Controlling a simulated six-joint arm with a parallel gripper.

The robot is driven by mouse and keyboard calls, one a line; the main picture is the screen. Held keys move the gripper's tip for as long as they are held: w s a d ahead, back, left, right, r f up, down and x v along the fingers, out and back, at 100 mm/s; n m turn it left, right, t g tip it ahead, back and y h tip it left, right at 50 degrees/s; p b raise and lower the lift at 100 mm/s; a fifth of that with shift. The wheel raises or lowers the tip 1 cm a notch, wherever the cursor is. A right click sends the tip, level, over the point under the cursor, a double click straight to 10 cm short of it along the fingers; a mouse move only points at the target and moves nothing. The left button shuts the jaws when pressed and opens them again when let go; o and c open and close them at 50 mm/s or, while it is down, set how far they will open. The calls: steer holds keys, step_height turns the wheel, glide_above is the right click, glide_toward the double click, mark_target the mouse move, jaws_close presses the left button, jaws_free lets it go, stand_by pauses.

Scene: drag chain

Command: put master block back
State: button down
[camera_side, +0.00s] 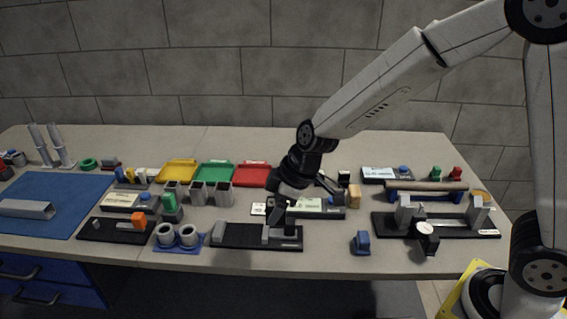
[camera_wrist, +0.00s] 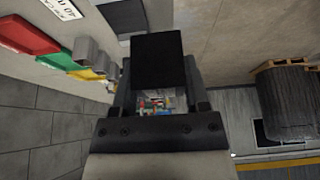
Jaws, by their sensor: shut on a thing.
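My gripper (camera_side: 281,208) points down over the right end of a black base plate (camera_side: 250,238) at the front of the bench. In the wrist view a dark square block (camera_wrist: 164,62), which I take to be the master block, sits between the two fingers, and my gripper is shut on it. In the side view the held block is dark and hard to tell from the fingers. Grey parts (camera_side: 285,235) stand on the plate just below the fingers. I cannot tell whether the block touches the plate.
A grey block (camera_side: 218,240) stands at the plate's left end. Grey rings (camera_side: 188,235) are to the left, a blue block (camera_side: 361,242) to the right, and a dial gauge (camera_side: 426,229) with its fixture farther right. Grey bins (camera_side: 218,193) and coloured trays (camera_side: 214,174) stand behind.

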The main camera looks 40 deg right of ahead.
steer(key=w+d+f+m+h, duration=0.1)
steer(key=w+d+m, duration=0.3)
steer(key=w+d, duration=0.5)
steer(key=w+d+f+m+t+h, duration=0.1)
steer(key=w+d+m, duration=0.4)
steer(key=w+d, duration=0.5)
steer(key=d+f+h, duration=0.1)
steer(key=d+f, duration=0.1)
steer(key=d, duration=0.3)
steer(key=shift+f, duration=0.35)
steer(key=shift+a+f, duration=0.1)
steer(key=shift+f, duration=0.1)
steer(key=shift+f, duration=2.35)
steer(key=shift+f, duration=2.15)
stand_by(0.5)
